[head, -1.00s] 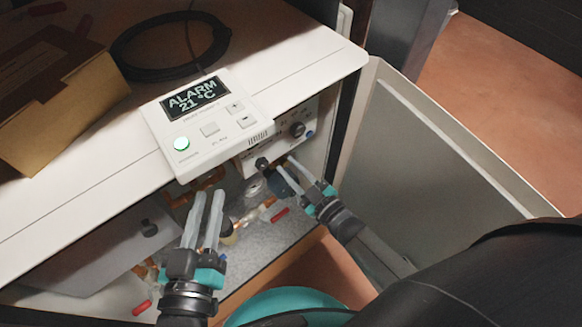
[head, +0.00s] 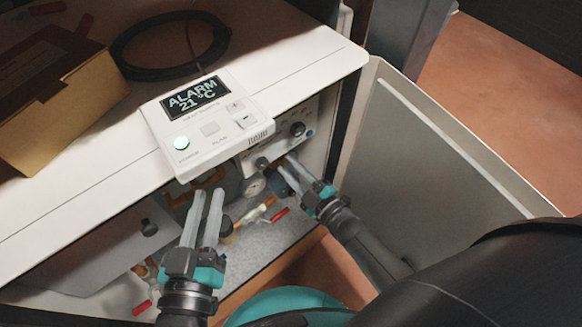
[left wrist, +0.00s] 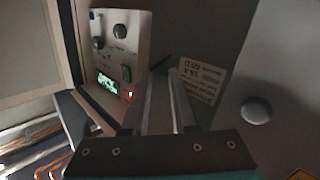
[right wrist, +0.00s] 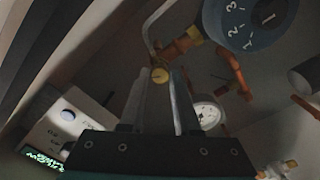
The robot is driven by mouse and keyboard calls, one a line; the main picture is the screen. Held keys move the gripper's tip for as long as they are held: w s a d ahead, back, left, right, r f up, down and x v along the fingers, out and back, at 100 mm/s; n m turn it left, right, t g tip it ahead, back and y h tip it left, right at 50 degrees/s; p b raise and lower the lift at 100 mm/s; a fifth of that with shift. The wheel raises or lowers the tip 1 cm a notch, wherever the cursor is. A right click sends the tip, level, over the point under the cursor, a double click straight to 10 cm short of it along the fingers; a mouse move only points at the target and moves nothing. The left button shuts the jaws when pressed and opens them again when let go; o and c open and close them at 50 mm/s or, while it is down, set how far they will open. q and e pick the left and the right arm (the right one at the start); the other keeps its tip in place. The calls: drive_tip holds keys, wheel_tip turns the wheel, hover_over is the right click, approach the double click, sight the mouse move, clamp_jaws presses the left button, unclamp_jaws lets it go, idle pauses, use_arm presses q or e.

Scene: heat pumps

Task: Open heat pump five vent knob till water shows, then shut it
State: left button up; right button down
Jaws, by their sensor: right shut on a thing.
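A small brass knob (right wrist: 160,75) sits between the fingertips of my right gripper (right wrist: 158,88) in the right wrist view, and the gripper is shut on it. In the head view my right gripper (head: 287,166) reaches into the open cabinet below the control panel; its fingertips and the knob are hard to see there. I cannot make out any water at the knob. My left gripper (head: 208,195) is open and empty in front of the cabinet, with a gap between its fingers. The control panel (head: 206,122) reads ALARM 21 °C and has a lit green button.
A large blue dial with numbers (right wrist: 252,20), copper pipes and a round gauge (right wrist: 207,114) surround the knob. Red-handled valves (head: 280,214) lie lower in the cabinet. The open door (head: 430,170) stands to the right. A cardboard box (head: 55,100) and a coiled cable (head: 170,68) lie on top.

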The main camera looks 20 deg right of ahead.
drive_tip(key=shift+w+r, duration=0.1)
drive_tip(key=c, duration=0.6)
unclamp_jaws()
drive_tip(key=shift+s+d, duration=0.15)
drive_tip(key=shift+s, duration=0.4)
use_arm(q)
drive_tip(key=shift+w+a+f+m+g+y+p, duration=0.25)
drive_tip(key=shift+a+f+g+y+p, duration=0.3)
drive_tip(key=shift+g, duration=0.45)
drive_tip(key=shift+w+a+f+m+g+y+p, duration=0.15)
drive_tip(key=shift+w+a+f+g+y+p, duration=0.2)
drive_tip(key=shift+a+f+g+p, duration=0.5)
use_arm(e)
drive_tip(key=shift+v, duration=3.25)
use_arm(q)
drive_tip(key=shift+d+r, duration=0.15)
